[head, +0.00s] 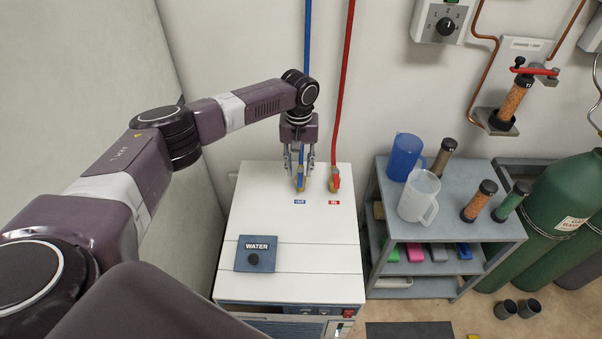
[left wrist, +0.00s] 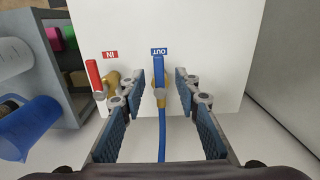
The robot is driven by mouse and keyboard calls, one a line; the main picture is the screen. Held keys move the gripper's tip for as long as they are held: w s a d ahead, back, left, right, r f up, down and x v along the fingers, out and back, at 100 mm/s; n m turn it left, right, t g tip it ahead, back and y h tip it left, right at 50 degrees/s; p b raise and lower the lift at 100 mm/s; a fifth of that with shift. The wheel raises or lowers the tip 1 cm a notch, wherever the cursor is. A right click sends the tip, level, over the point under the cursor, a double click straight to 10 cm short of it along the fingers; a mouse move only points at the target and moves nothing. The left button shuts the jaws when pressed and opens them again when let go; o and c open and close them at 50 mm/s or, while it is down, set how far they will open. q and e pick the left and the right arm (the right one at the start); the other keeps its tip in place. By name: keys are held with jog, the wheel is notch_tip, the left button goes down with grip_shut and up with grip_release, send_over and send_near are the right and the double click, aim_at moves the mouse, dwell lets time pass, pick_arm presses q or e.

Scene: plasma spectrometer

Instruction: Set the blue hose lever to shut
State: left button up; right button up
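The blue hose lever (head: 300,184) is on the brass valve of the blue hose (head: 308,40), on top of the white cabinet. In the left wrist view the blue lever (left wrist: 159,68) lies in line with its hose and points to the OUT label (left wrist: 159,50). My left gripper (head: 300,172) reaches down over this valve and partly hides it. In the left wrist view the gripper (left wrist: 161,86) is open, with one finger on each side of the lever and a visible gap on both sides. My right gripper is out of view.
A red lever (head: 336,181) on the red hose's valve stands close to the right of the blue one. A WATER box (head: 255,254) sits on the cabinet's front part. A grey cart (head: 460,228) with jugs and columns stands to the right. A wall is behind.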

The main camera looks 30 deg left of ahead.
aim_at(300, 180)
pick_arm(q)
notch_tip(300, 180, down, 4)
jog(key=shift+w+r, duration=0.1)
jog(key=shift+r, duration=0.1)
jog(key=shift+f, duration=0.2)
jog(key=c, duration=0.7)
grip_shut()
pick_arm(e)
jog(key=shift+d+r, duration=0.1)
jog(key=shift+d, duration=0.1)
